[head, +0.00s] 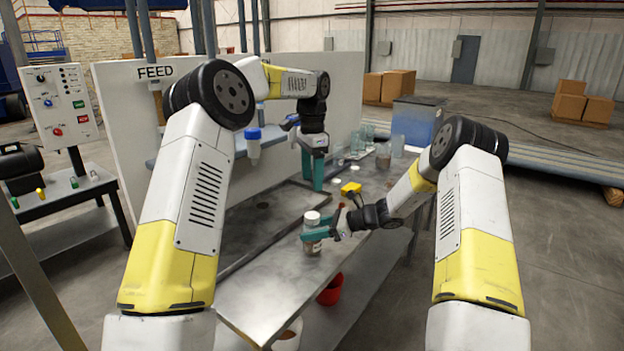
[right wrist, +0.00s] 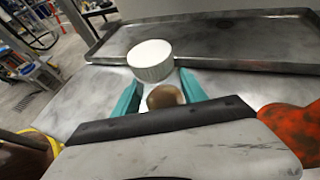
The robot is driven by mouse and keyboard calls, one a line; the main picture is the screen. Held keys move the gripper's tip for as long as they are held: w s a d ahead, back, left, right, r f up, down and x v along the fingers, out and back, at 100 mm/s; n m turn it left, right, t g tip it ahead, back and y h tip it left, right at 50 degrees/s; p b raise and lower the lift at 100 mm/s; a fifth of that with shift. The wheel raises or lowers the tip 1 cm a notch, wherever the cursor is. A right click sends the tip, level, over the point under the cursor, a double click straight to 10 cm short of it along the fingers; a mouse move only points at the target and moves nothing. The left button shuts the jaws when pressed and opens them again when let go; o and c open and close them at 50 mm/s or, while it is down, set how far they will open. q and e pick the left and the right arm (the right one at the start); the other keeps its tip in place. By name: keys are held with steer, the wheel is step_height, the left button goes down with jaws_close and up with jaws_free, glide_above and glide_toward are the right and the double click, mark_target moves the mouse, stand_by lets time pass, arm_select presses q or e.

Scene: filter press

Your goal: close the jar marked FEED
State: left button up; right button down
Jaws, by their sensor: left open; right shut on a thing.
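A small jar (head: 312,245) with brown contents stands upright near the front of the metal table (head: 262,292). A white lid (head: 312,217) sits on top of it; I cannot tell whether it is fully tightened. My right gripper (head: 318,234) is shut on the jar from the side, below the lid. The right wrist view shows the jar's brown body (right wrist: 165,97) between the teal fingers, with the white lid (right wrist: 150,60) above. My left gripper (head: 314,176) is open, pointing down, behind and above the jar. No label is readable on the jar. FEED is printed on the white panel (head: 155,72).
A blue-capped bottle (head: 253,143) is at the panel. A yellow object (head: 351,188), glass vessels (head: 367,134) and a blue-grey box (head: 417,122) are farther back. A tray (right wrist: 215,36) lies beyond the jar. A red bucket (head: 331,290) is below the table edge.

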steer(key=c, duration=0.5)
jaws_free()
steer(key=shift+d, duration=0.1)
steer(key=v, duration=0.7)
steer(key=shift+s+d+r, duration=0.1)
steer(key=shift+d, duration=0.2)
